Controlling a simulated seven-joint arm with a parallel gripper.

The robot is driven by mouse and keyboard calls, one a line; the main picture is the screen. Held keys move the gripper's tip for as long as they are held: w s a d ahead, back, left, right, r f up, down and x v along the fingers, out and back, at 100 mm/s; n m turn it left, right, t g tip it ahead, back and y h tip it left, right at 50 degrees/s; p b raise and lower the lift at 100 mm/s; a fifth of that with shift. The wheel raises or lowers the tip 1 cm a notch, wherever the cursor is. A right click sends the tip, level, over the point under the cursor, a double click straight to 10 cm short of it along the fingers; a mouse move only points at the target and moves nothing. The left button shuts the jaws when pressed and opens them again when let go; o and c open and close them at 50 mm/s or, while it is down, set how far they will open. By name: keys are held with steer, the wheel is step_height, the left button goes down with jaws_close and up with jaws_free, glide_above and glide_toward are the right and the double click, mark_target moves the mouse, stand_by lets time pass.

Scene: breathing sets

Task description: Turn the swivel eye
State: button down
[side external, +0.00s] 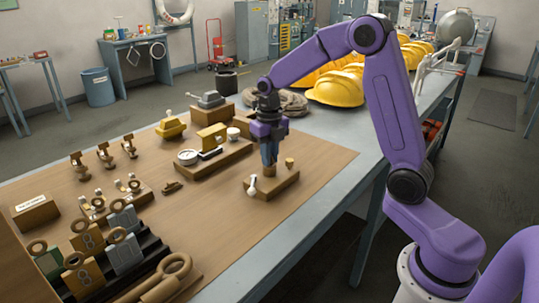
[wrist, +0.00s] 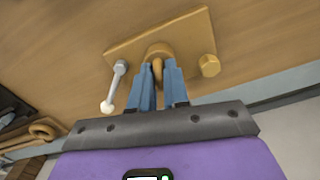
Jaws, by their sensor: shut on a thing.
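The swivel eye (wrist: 158,49) is a tan ring fitting standing in the middle of a tan base plate (wrist: 195,27). In the wrist view the blue fingers of my gripper (wrist: 157,76) are shut on it, one on each side. In the side view my gripper (side external: 269,163) points down at the plate (side external: 285,185), and the fingers mostly hide the eye. A grey pin with a pale round end (wrist: 119,75) is left of the eye. A short tan knob (wrist: 210,65) is on its right.
A block with a round dial (side external: 188,157) stands left of my gripper. Several eye fittings (side external: 125,250) fill a dark stepped rack at the front left. Yellow helmets (side external: 337,89) lie behind. The board's right front (side external: 310,205) is clear.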

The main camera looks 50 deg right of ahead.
steer(key=shift+w+r+n, duration=0.1)
steer(key=shift+n, duration=0.7)
steer(key=c, duration=1.2)
jaws_free()
step_height(320, 180, up, 17)
steer(key=shift+r, duration=0.15)
